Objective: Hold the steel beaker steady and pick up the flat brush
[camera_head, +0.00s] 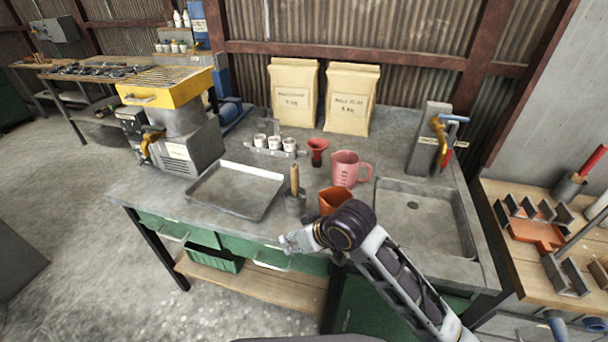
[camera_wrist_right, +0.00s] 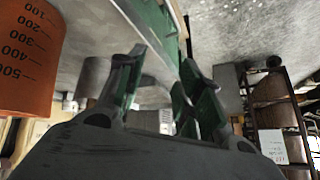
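The steel beaker (camera_head: 296,204) stands upright on the grey bench, near its front edge and right of the shallow tray. A wooden handle, apparently the flat brush (camera_head: 294,176), rises upright out of it; its lower end is hidden inside. My right gripper (camera_head: 296,242) is just in front of the beaker at the bench edge, apart from the brush handle. In the wrist view its two green-padded fingers (camera_wrist_right: 163,62) are spread with nothing between them. A grey cylinder (camera_wrist_right: 94,74) shows behind the left finger, perhaps the beaker. My left gripper is in neither view.
An orange measuring jug (camera_head: 331,200) stands right of the beaker, partly behind my right arm; it fills the left of the wrist view (camera_wrist_right: 28,55). A pink jug (camera_head: 346,170), red funnel (camera_head: 317,150) and metal tray (camera_head: 232,190) are nearby. A sink (camera_head: 425,215) lies right.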

